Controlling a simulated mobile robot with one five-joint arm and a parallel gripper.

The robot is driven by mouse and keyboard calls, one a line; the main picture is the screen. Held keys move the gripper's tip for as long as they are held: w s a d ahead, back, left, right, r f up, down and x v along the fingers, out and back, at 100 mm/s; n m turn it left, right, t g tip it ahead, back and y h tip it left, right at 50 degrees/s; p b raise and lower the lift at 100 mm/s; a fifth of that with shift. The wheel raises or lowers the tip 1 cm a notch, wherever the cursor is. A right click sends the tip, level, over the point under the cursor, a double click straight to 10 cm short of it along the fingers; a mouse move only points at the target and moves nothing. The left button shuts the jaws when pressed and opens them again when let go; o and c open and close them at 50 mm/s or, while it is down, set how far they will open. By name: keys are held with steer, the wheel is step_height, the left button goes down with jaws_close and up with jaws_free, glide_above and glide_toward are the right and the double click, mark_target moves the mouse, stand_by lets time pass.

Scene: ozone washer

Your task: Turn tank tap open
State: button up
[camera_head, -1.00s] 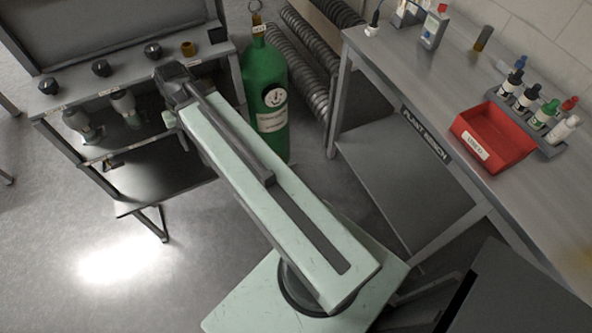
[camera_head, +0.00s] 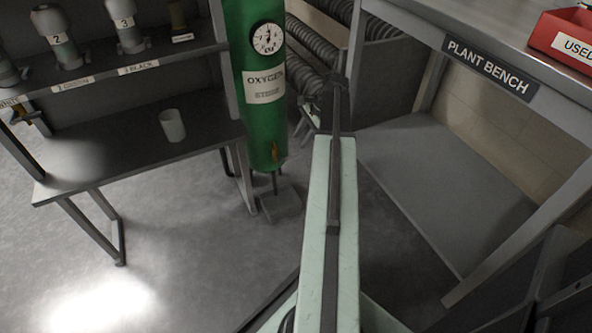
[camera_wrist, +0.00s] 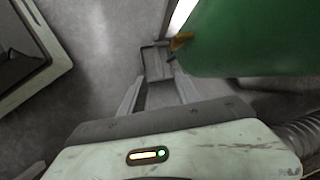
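The green oxygen tank (camera_head: 254,112), with a round gauge and a label, stands upright left of my arm in the head view. Its small brass tap (camera_head: 275,151) sticks out low on its front. In the wrist view the tank (camera_wrist: 245,40) fills the upper right, and the tap (camera_wrist: 181,41) shows at its left edge, just beyond the right fingertip. My gripper (camera_wrist: 158,80) has its fingers apart with nothing held between them. In the head view my arm's far end is just right of the tank, and the fingers are hard to make out.
A grey block (camera_head: 279,205) is on the floor under the tap. A pale cup (camera_head: 172,126) stands on the lower shelf (camera_head: 110,150) at left. The plant bench (camera_head: 490,68) with a red bin (camera_head: 563,40) is at right. Ribbed hoses (camera_head: 318,45) lie behind the tank.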

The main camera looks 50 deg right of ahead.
mark_target(293, 156)
steer(key=b+x, duration=0.4)
steer(key=x, duration=0.1)
steer(key=b+x, duration=0.3)
steer(key=shift+s+d+f, duration=0.25)
steer(key=shift+s+d, duration=0.05)
steer(key=shift+d, duration=0.1)
steer(key=shift+r, duration=0.15)
jaws_close()
steer(key=shift+s, duration=0.1)
stand_by(0.8)
